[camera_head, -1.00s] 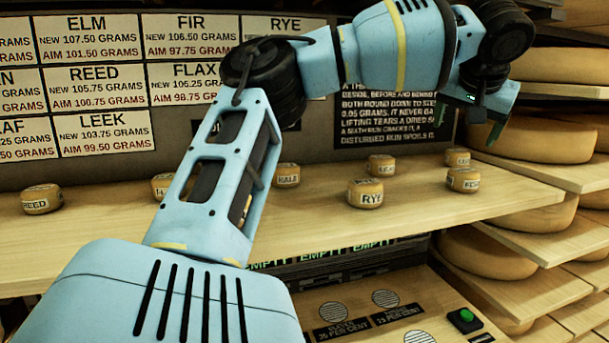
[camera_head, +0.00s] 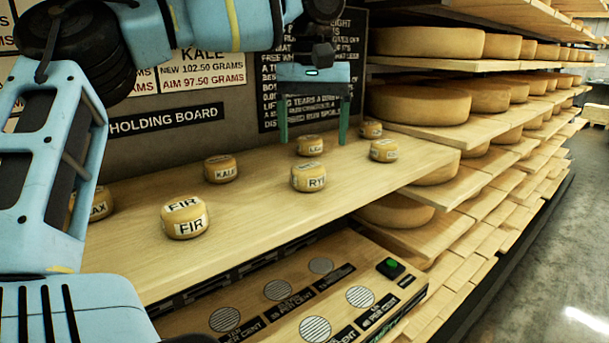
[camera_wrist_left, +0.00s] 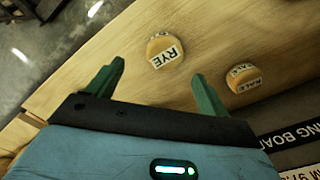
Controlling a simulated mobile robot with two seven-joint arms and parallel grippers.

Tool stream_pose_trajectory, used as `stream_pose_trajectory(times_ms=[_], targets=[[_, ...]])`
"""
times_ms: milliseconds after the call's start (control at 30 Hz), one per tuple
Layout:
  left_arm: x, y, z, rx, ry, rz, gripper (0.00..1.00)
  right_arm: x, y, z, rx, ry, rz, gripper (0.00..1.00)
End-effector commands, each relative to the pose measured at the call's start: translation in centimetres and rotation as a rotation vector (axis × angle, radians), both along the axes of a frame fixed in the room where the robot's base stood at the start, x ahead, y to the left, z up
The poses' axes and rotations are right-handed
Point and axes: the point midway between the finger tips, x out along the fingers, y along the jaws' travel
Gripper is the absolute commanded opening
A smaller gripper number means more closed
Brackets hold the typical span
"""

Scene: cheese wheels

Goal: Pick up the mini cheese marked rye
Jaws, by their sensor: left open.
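The mini cheese marked rye (camera_head: 308,177) is a small yellow round with a white label, standing on the wooden holding board (camera_head: 270,215). In the left wrist view the rye cheese (camera_wrist_left: 165,50) lies just beyond the fingertips, roughly between their lines. My left gripper (camera_head: 313,142) is open and empty, its green fingers pointing down above the back of the board, behind the rye cheese in the head view. The left gripper's fingers also show in the wrist view (camera_wrist_left: 158,70). My right gripper is in neither view.
The cheese marked fir (camera_head: 185,217) stands front left, kale (camera_head: 220,169) behind it. Other minis (camera_head: 310,145), (camera_head: 384,150) and (camera_head: 371,130) stand around and right of rye. A control panel (camera_head: 310,300) lies below the board. Shelves of large wheels (camera_head: 430,42) stand right.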

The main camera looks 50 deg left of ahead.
Motion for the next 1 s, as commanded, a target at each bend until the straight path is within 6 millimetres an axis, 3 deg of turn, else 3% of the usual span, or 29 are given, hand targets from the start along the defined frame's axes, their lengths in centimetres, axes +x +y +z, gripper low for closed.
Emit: stream_pose_trajectory(times_ms=[133,367,700,1000], targets=[[-0.1,0.1,-1.5,-0.001,0.001,0.001,0.8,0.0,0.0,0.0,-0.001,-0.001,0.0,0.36],[-0.2,0.1,-2.3,-0.001,-0.001,0.0,0.8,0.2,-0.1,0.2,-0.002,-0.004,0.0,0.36],[-0.6,0.3,-6.5,0.0,-0.001,0.0,0.8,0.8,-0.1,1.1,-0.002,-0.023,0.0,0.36],[-0.5,0.3,-7.0,0.0,-0.003,0.001,0.8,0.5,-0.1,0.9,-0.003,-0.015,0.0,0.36]])
